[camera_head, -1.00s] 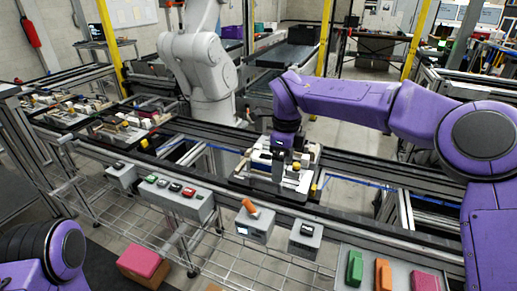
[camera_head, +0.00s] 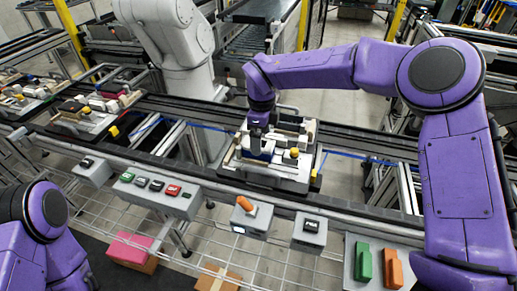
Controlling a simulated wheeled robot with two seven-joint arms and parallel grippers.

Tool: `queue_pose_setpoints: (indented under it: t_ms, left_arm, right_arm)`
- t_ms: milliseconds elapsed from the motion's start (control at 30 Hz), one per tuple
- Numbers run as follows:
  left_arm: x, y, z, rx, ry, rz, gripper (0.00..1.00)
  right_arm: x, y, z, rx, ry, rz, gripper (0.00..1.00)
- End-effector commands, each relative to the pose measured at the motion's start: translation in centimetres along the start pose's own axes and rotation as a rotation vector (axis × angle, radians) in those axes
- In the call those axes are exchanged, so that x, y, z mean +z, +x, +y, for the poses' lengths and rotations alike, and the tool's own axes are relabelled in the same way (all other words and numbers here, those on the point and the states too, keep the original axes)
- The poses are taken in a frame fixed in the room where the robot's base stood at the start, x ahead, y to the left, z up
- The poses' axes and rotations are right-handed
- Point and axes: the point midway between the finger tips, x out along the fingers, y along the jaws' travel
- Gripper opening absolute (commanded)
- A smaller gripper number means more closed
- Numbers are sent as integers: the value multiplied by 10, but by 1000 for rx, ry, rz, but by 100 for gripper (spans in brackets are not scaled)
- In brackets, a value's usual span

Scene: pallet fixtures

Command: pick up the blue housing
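A pallet fixture (camera_head: 265,178) sits on the conveyor in the middle of the head view, with light-coloured blocks and a yellow knob (camera_head: 294,153) on it. A small dark blue part, which looks like the blue housing (camera_head: 264,155), shows on the fixture's left half. My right gripper (camera_head: 256,146) points down from the purple arm right at this part and covers some of it. The fingers are small and dark, and I cannot tell whether they are open or closed on it. My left arm shows at the lower left, its gripper out of view.
A grey button box (camera_head: 157,195), a box with an orange handle (camera_head: 251,219) and a small switch box (camera_head: 310,232) line the conveyor's front. A panel at lower right carries green (camera_head: 363,262) and orange (camera_head: 392,268) parts. More loaded pallets stand at left.

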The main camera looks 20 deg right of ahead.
Motion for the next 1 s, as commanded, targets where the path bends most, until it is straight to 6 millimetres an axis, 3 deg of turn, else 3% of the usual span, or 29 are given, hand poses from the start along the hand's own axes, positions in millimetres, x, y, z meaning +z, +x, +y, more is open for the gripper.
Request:
queue_pose_setpoints:
  t_ms: [33, 200, 400, 467, 667, 700, 1000]
  left_arm:
    - [-5, -10, -1, 1, -1, 1, 100]
    - [-6, -12, 0, 2, -1, 3, 100]
    - [-6, -10, 0, 2, -1, 3, 100]
    - [-6, -11, 0, 1, -1, 3, 100]
    - [-6, -10, 0, 1, -1, 3, 100]
    - [-6, -10, 0, 1, -1, 3, 100]
    - [-5, -9, 0, 1, -1, 3, 100]
  right_arm:
    - [1, 7, 0, 5, 1, 8, 87]
    - [3, 34, -4, 7, 2, 8, 87]
    - [4, 36, -4, 7, 2, 7, 87]
    - [4, 36, -4, 7, 2, 7, 71]
    - [3, 36, -4, 8, 2, 7, 6]
    - [3, 36, -4, 8, 2, 7, 0]
    - [4, 34, -4, 6, 1, 6, 0]
